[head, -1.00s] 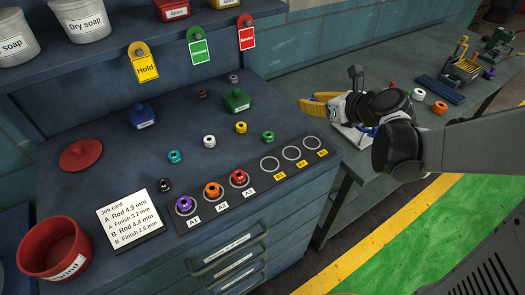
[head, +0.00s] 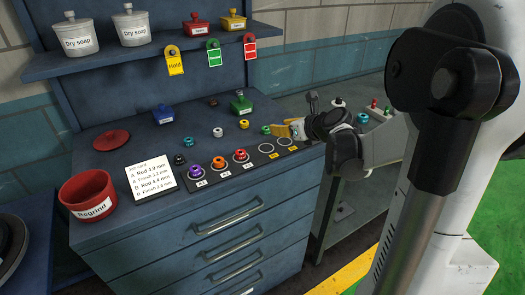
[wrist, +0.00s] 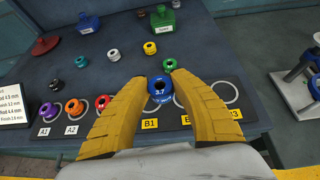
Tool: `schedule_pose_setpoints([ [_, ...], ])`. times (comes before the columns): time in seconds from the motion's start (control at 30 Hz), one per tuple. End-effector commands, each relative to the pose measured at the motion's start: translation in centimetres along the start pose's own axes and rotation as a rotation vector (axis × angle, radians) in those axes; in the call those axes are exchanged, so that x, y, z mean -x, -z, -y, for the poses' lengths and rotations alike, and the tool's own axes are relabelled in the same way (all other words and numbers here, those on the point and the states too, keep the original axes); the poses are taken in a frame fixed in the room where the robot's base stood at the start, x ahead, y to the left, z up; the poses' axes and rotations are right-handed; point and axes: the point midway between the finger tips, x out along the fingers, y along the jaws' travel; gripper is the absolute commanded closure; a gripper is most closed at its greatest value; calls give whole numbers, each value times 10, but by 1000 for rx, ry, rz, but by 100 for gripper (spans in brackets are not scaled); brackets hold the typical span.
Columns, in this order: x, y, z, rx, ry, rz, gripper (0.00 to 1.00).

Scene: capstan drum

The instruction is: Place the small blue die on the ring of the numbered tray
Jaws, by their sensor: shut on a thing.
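The small blue die (wrist: 160,90), marked 3.7, is between the yellow fingertips of my gripper (wrist: 161,86) in the wrist view. My gripper is shut on it, above the numbered tray (wrist: 250,108). In the head view my gripper (head: 285,129) is over the right end of the tray (head: 213,181), and the blue die is hidden there. A purple die (wrist: 48,110), an orange die (wrist: 73,106) and a red die (wrist: 102,102) sit on rings A1 to A3. The B3 ring (wrist: 224,92) looks empty. The fingers and die cover much of the B1 and B2 area.
A green die (wrist: 170,64) stands close behind the held die. Yellow (head: 243,124), white (head: 217,132), teal (head: 188,143) and black (head: 180,159) dies stand behind the tray. A job card (head: 149,178) and a red regrind pot (head: 88,195) are at the left.

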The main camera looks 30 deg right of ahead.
Motion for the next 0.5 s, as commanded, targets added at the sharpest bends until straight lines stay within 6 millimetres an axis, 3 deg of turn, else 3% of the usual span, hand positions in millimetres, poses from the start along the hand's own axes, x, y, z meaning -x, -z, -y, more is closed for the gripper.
schedule_pose_setpoints([
  [0.03,-14,6,-10,4,-5,-1,100],
  [0.2,-38,10,-29,2,-2,0,100],
  [0.37,-45,12,-34,0,0,0,100],
  [0.5,-54,29,-34,0,0,0,100],
])
